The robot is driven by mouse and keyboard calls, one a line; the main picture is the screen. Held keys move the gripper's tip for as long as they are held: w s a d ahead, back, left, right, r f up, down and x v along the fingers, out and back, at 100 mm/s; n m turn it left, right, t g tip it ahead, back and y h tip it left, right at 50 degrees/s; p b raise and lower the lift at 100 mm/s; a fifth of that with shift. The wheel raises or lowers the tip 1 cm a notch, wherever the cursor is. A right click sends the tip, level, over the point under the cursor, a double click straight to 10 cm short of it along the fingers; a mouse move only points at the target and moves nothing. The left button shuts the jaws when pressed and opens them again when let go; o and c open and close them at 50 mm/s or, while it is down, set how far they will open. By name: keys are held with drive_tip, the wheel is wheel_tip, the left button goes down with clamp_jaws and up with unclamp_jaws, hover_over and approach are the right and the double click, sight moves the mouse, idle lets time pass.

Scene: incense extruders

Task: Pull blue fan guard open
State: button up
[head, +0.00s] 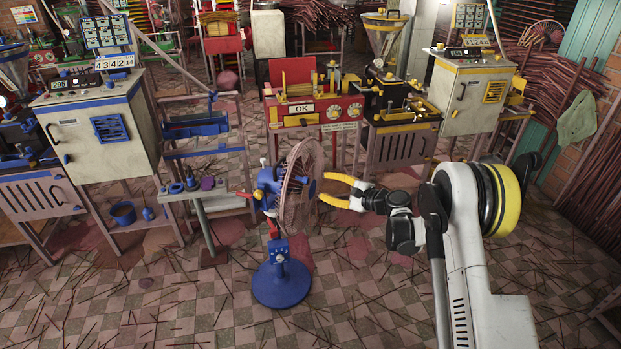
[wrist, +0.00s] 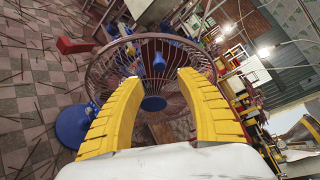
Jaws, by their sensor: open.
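The blue fan (head: 280,260) stands on the floor on a round blue base. Its wire guard (head: 299,190) is a round brownish cage on the right side of the blue motor housing (head: 268,188), seen nearly edge-on. In the wrist view the guard (wrist: 181,47) faces me, with a blue hub (wrist: 153,103) inside. My gripper (head: 337,188) reaches in from the right, its yellow fingers pointing at the guard. In the wrist view the fingers (wrist: 160,85) are spread wide with nothing between them but the view of the guard. I cannot tell whether the fingertips touch the wires.
A white cabinet with blue trim (head: 100,125) stands left. A red machine marked OK (head: 312,112) stands behind the fan. A yellow-trimmed cabinet (head: 470,95) stands back right. A small table (head: 195,192) is left of the fan. Thin sticks litter the otherwise open checkered floor (head: 370,300).

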sight(308, 181)
drive_tip(key=b+x, duration=0.2)
drive_tip(key=x, duration=0.7)
drive_tip(key=shift+w+a+f+b, duration=0.1)
drive_tip(key=shift+w+a+b, duration=0.1)
drive_tip(key=shift+a+b, duration=0.2)
drive_tip(key=shift+c, duration=0.5)
clamp_jaws()
